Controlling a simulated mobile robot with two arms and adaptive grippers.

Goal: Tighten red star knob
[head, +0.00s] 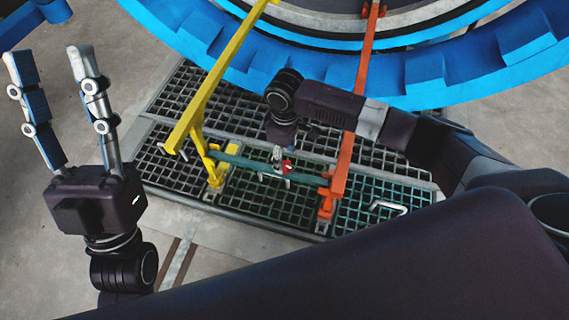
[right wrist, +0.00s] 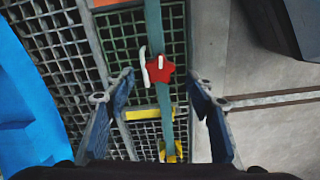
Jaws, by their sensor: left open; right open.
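The red star knob (head: 287,167) sits on a teal crossbar (head: 245,163) between a yellow arm and an orange arm. In the right wrist view the knob (right wrist: 160,69) shows whole, with a white handle at its left side. My right gripper (head: 281,157) is above the crossbar, partly hidden by its own wrist. In the right wrist view its open fingers (right wrist: 161,81) stand on either side of the crossbar. The knob appears just beyond the fingertips, apart from both. My left gripper (head: 49,52) is open and empty, pointing up, far left of the knob.
The yellow arm (head: 215,85) and orange arm (head: 354,125) rise on either side of the knob. A large blue ring (head: 300,87) lies behind. Dark grating (head: 265,205) is below the crossbar. Bare floor is free around my left gripper.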

